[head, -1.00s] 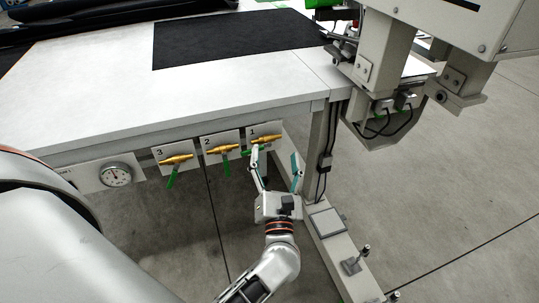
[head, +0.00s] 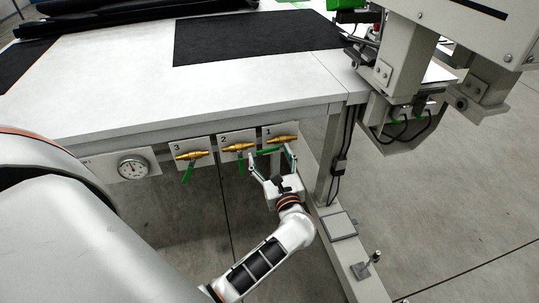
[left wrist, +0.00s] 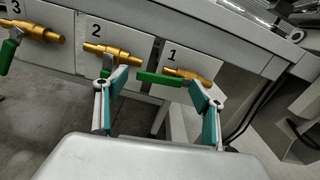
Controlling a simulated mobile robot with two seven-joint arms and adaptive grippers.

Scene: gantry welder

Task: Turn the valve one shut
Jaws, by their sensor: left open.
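Valve one is a brass valve (head: 282,139) on a white plate marked 1, under the table's front edge. It also shows in the left wrist view (left wrist: 195,73). Its green handle (left wrist: 158,78) points left, roughly along the brass body. My left gripper (head: 270,157) is open just in front of and below valve one. In the left wrist view its two teal-padded fingers (left wrist: 160,92) stand on either side of the handle, with a gap visible between handle and pads. Whether a finger touches the valve I cannot tell. My right gripper is not in view.
Valve two (head: 238,147) is close left of my left finger, its green handle hanging down. Valve three (head: 191,156) and a round gauge (head: 133,167) are further left. A table leg (head: 328,160) with cables stands to the right. Open floor lies below.

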